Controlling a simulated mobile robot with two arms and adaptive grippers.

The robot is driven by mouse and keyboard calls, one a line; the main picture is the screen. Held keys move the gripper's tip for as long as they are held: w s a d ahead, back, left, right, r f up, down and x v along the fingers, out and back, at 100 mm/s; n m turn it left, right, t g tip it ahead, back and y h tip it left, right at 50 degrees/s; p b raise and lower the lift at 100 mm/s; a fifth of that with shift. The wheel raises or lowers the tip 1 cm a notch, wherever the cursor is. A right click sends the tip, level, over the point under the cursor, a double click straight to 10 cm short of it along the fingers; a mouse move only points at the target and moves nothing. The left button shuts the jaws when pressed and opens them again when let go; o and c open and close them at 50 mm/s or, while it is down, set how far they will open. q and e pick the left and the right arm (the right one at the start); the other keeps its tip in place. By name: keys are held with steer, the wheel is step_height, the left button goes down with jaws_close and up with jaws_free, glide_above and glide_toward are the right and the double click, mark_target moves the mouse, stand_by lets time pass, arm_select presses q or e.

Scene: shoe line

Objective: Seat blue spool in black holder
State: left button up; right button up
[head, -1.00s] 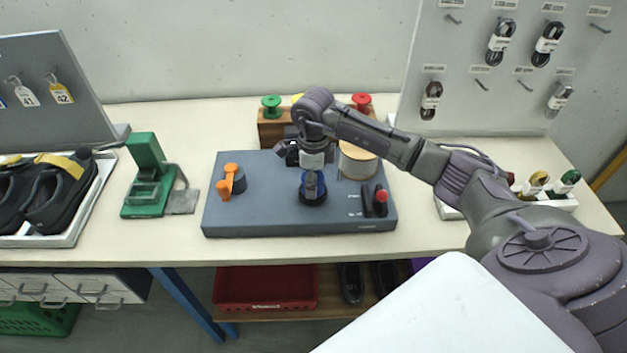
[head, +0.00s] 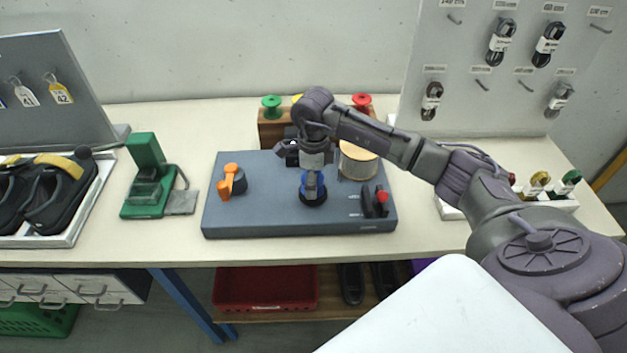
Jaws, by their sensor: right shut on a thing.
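The blue spool (head: 304,187) shows in the head view as blue patches around my right fingertips, over the middle front of the grey panel (head: 270,222). My right gripper (head: 313,188) points down from above and is shut on the spool. The black holder (head: 313,201) shows as a dark round base directly under the spool. The gripper hides most of the spool, so I cannot tell whether it is fully down in the holder. My left gripper is out of view.
An orange lever (head: 229,183) is left of the holder. A wide tan spool (head: 357,162) and a red-tipped switch (head: 381,197) are to its right. A wooden rack (head: 270,130) with green, yellow and red spools stands behind. A green fixture (head: 148,178) stands left of the panel.

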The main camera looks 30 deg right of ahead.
steer(key=shift+f+b, duration=0.45)
steer(key=shift+f, duration=0.1)
steer(key=o, duration=0.9)
steer(key=shift+c, duration=0.2)
steer(key=shift+r, duration=0.1)
steer(key=shift+r+p, duration=3.35)
steer(key=shift+r, duration=2.1)
